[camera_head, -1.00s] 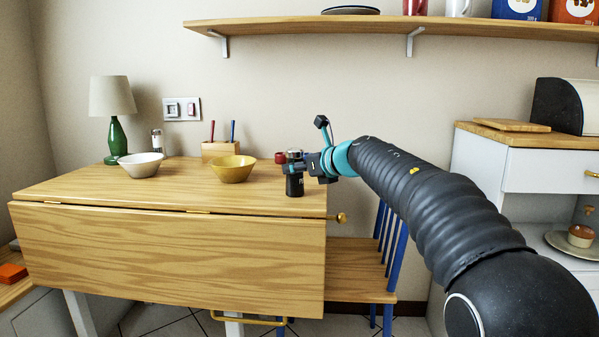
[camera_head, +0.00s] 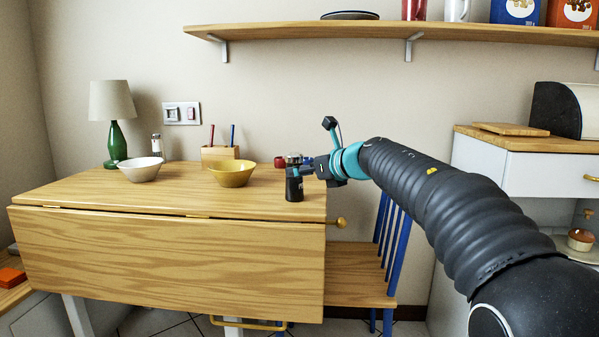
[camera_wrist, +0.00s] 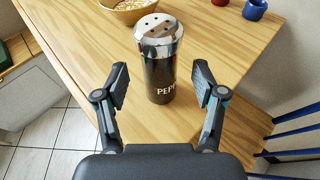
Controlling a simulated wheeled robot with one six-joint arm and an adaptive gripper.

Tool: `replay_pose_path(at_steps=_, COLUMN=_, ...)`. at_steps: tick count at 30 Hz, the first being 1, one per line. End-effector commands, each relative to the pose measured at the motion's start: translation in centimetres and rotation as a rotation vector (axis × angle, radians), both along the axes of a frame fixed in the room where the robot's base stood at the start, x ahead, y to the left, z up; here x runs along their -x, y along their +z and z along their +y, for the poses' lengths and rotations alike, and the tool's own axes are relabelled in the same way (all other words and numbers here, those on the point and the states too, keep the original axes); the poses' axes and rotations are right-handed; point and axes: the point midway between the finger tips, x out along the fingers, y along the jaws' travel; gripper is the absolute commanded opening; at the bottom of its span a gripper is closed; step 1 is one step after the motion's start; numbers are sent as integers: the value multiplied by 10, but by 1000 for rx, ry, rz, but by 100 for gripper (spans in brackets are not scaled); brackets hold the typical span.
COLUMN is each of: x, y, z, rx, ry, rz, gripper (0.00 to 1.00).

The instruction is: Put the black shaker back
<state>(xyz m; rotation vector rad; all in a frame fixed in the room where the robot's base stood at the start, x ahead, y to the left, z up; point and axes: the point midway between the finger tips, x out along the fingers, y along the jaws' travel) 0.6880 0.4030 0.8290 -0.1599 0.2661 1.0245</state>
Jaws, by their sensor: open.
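The black shaker (camera_head: 294,188) stands upright near the right end of the wooden table. In the wrist view the shaker (camera_wrist: 160,75) has a silver perforated top and white letters starting "PEP". My gripper (camera_head: 302,172) is at the shaker's right side in the head view. In the wrist view my gripper (camera_wrist: 161,86) is open, with one finger on each side of the shaker and a visible gap to each. A second shaker (camera_head: 156,145), clear with a metal top, stands at the back left of the table beside the lamp.
The table (camera_head: 120,190) also holds a white bowl (camera_head: 141,169), a yellow bowl (camera_head: 231,174), a wooden holder (camera_head: 220,154) and a red cup (camera_head: 280,162). A blue cup (camera_wrist: 255,9) stands beyond the shaker. A chair (camera_head: 355,270) stands at the table's right end.

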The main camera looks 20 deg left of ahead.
Motion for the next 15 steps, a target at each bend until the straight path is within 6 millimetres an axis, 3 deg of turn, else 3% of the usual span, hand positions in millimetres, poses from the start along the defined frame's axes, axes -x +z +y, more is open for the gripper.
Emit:
replay_pose_path(at_steps=9, x=31, y=20, z=-53, rx=-1, ry=-2, rz=-2, gripper=70)
replay_pose_path(at_steps=15, x=42, y=25, z=-71, rx=-1, ry=-1, rz=2, gripper=70)
